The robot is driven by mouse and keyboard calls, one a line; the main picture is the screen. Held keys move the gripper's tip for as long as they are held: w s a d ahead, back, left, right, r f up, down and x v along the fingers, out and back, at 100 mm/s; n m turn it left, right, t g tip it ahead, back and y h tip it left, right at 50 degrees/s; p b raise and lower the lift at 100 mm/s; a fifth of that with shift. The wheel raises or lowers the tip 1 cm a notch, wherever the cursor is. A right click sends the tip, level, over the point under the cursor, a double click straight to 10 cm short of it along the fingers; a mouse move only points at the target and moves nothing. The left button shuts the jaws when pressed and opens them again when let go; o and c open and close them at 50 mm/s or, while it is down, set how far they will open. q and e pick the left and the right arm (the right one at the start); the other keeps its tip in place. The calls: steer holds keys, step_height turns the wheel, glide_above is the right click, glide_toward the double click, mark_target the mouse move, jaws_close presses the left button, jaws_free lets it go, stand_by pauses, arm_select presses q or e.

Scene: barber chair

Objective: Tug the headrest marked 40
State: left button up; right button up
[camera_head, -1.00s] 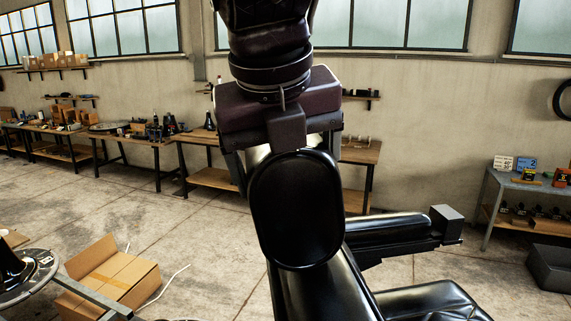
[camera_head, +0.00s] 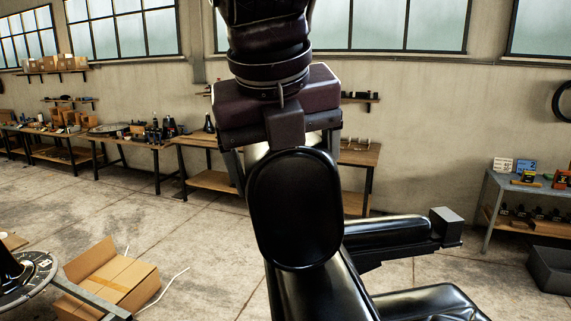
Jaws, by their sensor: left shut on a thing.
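The black oval headrest (camera_head: 295,208) stands upright at the top of a black barber chair (camera_head: 315,293), near the middle of the head view. I see no number 40 on its visible face. My left gripper (camera_head: 288,148), with a dark maroon body, comes down from above onto the headrest's top edge. Its fingers reach down at either side behind the headrest, and it is shut on the headrest. The exact contact is hidden behind the headrest. My right gripper is not in view.
The chair's padded armrest (camera_head: 388,231) sticks out to the right. A round marked disc (camera_head: 30,279) is at lower left, beside an open cardboard box (camera_head: 112,278). Workbenches (camera_head: 130,142) line the back wall. A metal shelf table (camera_head: 512,183) with number cards stands at right.

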arm_select(q)
steer(key=shift+w+r, duration=0.1)
steer(key=shift+r, duration=0.35)
steer(key=shift+f, duration=0.5)
